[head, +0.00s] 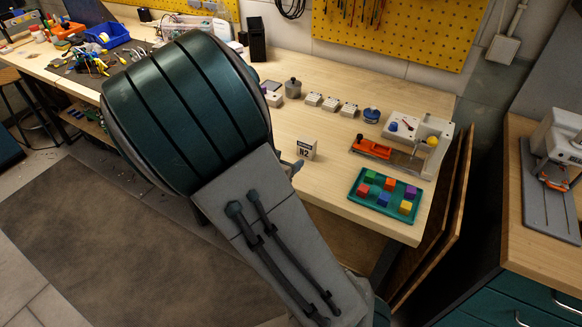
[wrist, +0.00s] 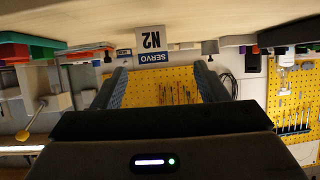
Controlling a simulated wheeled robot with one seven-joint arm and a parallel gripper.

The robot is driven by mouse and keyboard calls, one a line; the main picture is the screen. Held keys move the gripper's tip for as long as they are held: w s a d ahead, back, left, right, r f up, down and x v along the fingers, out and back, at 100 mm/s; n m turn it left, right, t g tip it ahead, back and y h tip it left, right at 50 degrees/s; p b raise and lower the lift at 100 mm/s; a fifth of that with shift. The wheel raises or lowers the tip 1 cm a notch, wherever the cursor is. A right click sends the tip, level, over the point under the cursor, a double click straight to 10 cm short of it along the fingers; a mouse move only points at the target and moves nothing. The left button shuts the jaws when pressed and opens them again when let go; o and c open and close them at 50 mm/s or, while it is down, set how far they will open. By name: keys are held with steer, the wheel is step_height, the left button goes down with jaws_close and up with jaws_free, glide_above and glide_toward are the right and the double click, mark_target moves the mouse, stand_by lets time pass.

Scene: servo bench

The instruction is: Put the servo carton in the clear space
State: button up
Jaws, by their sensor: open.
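The servo carton (head: 306,148) is a small white box marked N2, standing upright on the wooden bench near its front edge. It also shows upside down in the wrist view (wrist: 152,40), with a blue SERVO band. My gripper (wrist: 160,69) is open and empty. Its two fingers point at the carton, which appears just beyond the fingertips and between their lines, apart from both. In the head view my arm hides most of the gripper; only a small part shows just left of the carton. Bare bench top (head: 335,132) lies behind and around the carton.
A green tray (head: 354,197) of coloured cubes stands right of the carton, with an orange-and-white fixture (head: 372,150) behind it. My arm hides the bench's middle left.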

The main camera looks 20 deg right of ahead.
steer(key=s+a+r+n+y, duration=0.25)
steer(key=a+n+y, duration=0.25)
steer(key=a+y, duration=0.55)
steer(key=s+d+r+n+g, duration=0.2)
steer(key=s+r, duration=0.1)
steer(key=s, duration=0.5)
steer(key=s+d+r+n+g, duration=0.2)
steer(key=s+r+n+g, duration=0.1)
steer(key=s, duration=0.6)
steer(key=shift+d+r+h, duration=0.2)
steer(key=shift+r+h, duration=0.25)
steer(key=shift+r, duration=0.05)
